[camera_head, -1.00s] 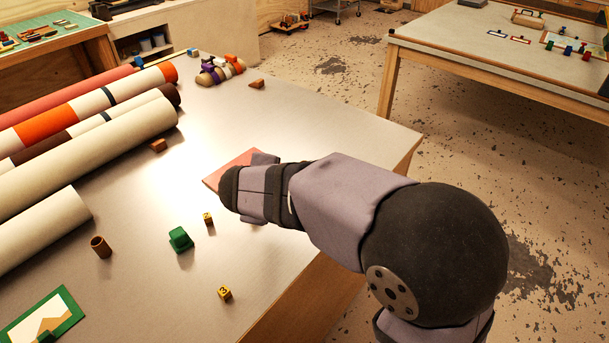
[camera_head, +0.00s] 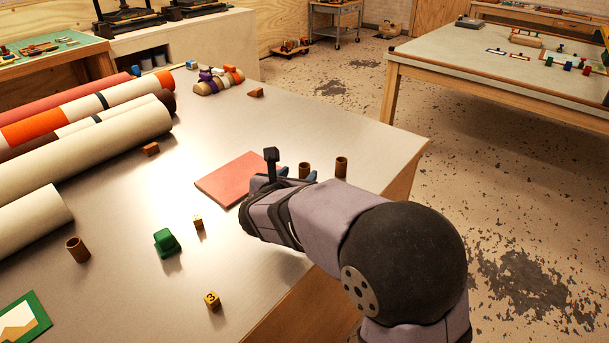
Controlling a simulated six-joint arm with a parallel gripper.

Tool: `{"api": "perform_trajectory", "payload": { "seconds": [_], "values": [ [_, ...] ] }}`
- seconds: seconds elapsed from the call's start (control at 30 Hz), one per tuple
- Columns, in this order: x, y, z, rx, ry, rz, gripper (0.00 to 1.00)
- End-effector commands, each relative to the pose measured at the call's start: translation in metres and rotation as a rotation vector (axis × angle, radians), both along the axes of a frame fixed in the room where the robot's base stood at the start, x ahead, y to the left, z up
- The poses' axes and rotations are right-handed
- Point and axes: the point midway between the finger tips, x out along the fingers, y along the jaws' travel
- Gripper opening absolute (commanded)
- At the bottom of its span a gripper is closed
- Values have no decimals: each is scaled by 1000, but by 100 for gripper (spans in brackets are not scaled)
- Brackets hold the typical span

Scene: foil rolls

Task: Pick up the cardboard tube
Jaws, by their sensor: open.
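Small brown cardboard tubes stand upright on the table: one (camera_head: 77,250) at the left front and two near the right edge, a nearer-centre one (camera_head: 304,170) and one farther right (camera_head: 341,167). My gripper (camera_head: 289,170) is open and low over the right part of the table, beside a flat red sheet. Its dark fingers are partly hidden by my wrist. The nearer-centre tube shows just beyond the fingers; I cannot tell whether it lies between them. The far-right tube stands clear of the gripper.
The red sheet (camera_head: 240,180) lies left of my gripper. Large rolls (camera_head: 90,165) fill the left side. Bundled small rolls (camera_head: 218,80) lie at the back.

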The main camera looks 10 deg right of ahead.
Motion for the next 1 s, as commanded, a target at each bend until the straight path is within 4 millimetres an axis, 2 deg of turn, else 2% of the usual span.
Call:
{"api": "perform_trajectory", "payload": {
  "seconds": [0.2, 0.47, 0.8, 1.0],
  "values": [
    [14, -6, -6, 2, 2, -3, 46],
    [22, -9, -10, 3, 1, -3, 46],
    [55, -22, -24, 3, 2, -2, 46],
    [60, -23, -27, 5, 0, -2, 46]
  ]
}}
